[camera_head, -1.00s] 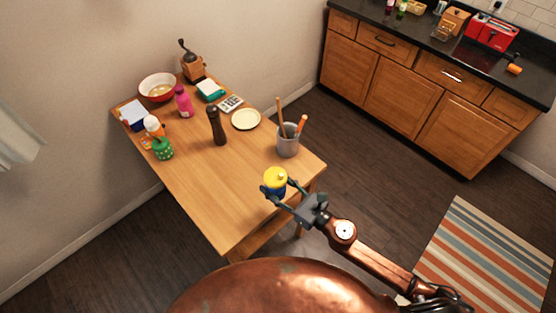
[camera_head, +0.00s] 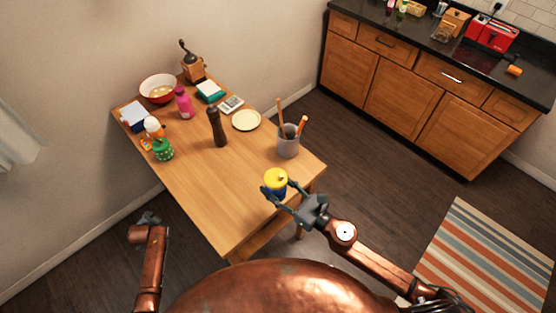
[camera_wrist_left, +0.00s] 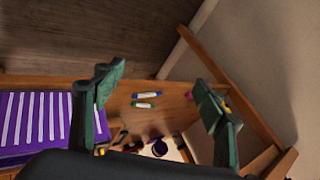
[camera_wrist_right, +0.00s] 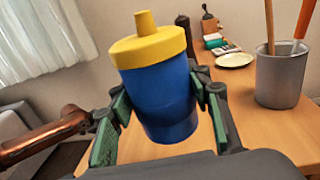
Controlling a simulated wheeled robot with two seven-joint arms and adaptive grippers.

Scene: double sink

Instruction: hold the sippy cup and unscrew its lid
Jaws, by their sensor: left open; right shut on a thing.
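The sippy cup (camera_head: 275,183) has a blue body and a yellow lid with a spout. It is upright at the table's near right edge. My right gripper (camera_head: 282,196) is shut on the cup's body from the near right. In the right wrist view the cup (camera_wrist_right: 160,90) stands between the two fingers (camera_wrist_right: 165,118), which grip the blue body below the yellow lid (camera_wrist_right: 148,44). The lid is on the cup. My left gripper (camera_head: 148,218) is beside the table's left side, away from the cup. In the left wrist view its fingers (camera_wrist_left: 160,95) are wide apart and empty.
The wooden table (camera_head: 215,195) is clear left of the cup. A grey utensil pot (camera_head: 288,145) stands behind the cup. A dark pepper mill (camera_head: 217,128), a pink bottle (camera_head: 184,103) and a green polka-dot cup (camera_head: 162,150) stand farther back.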

